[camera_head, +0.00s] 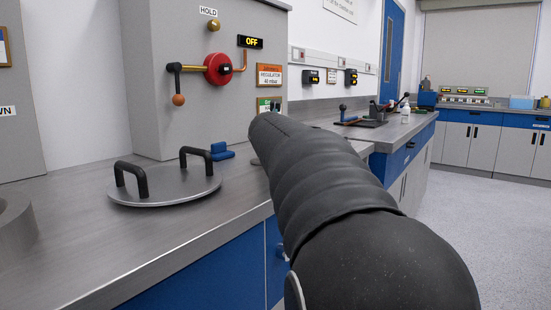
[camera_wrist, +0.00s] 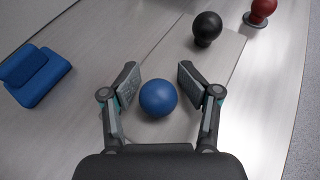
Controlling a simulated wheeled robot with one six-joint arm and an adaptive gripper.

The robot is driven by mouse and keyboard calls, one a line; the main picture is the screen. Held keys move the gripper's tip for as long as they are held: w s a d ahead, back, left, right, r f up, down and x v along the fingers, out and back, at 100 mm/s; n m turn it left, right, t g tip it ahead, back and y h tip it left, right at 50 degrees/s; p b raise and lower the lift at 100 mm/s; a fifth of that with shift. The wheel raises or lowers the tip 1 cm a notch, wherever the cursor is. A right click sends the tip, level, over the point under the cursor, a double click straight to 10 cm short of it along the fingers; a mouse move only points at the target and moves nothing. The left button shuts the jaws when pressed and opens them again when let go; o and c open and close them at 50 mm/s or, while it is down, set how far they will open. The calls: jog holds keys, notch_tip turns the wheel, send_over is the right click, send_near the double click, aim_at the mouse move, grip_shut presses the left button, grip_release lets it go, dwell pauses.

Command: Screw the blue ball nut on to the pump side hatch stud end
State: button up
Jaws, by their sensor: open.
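The blue ball nut (camera_wrist: 157,98) is a smooth blue ball on the grey counter in the wrist view. My gripper (camera_wrist: 159,77) is open, with one finger on each side of the ball. I see gaps between the ball and both fingers. The ball's underside is hidden. In the head view my own arm hides the gripper and the ball. I cannot make out the pump side hatch stud end in either view.
A round metal lid (camera_head: 166,186) with two black handles lies on the counter. A grey cabinet (camera_head: 150,60) rises behind it.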

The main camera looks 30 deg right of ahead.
jog(key=shift+f, duration=0.75)
jog(key=o, duration=0.3)
jog(key=shift+w+a, duration=0.1)
jog(key=shift+a, duration=0.05)
jog(key=shift+r+p, duration=0.85)
jog(key=shift+p, duration=0.2)
jog(key=shift+r+p, duration=1.25)
jog(key=shift+p, duration=0.15)
